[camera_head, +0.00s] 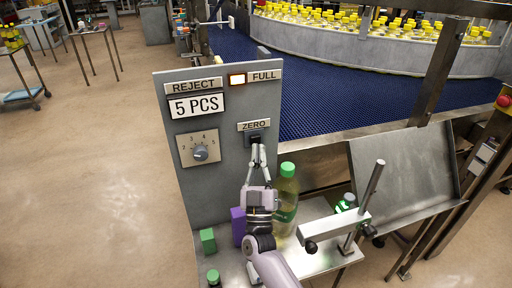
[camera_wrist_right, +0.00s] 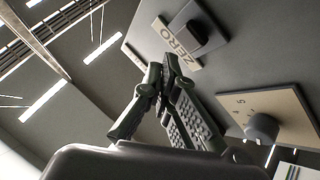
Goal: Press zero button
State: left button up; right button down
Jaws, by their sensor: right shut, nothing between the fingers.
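The zero button (camera_head: 255,138) is a dark block on the grey panel (camera_head: 219,190), under a ZERO label (camera_head: 254,126). In the right wrist view the button (camera_wrist_right: 195,34) stands out from its plate beside the tilted ZERO label (camera_wrist_right: 177,44). My right gripper (camera_head: 258,150) is shut and empty, its fingertips just below the button in the head view. In the right wrist view the gripper's closed tips (camera_wrist_right: 168,62) are beside the label, apart from the button in the picture. Whether they touch the panel cannot be told. My left gripper is not in view.
The panel also has a dial (camera_head: 201,152), a 5 PCS sign (camera_head: 196,105) and a lit FULL lamp (camera_head: 237,79). A green bottle (camera_head: 286,198), a purple block (camera_head: 238,226) and a green block (camera_head: 208,240) stand near my right arm. A blue conveyor (camera_head: 320,105) lies behind.

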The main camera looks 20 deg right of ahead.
jog(key=shift+w, duration=0.6)
dwell(1.1)
jog(key=shift+w+a+b, duration=0.1)
jog(key=shift+w+b, duration=0.3)
jog(key=shift+w, duration=0.05)
jog(key=shift+w+b, duration=0.3)
jog(key=shift+w, duration=0.15)
dwell(0.6)
jog(key=shift+s, duration=0.1)
jog(key=shift+s+p, duration=0.6)
jog(key=shift+s, duration=0.25)
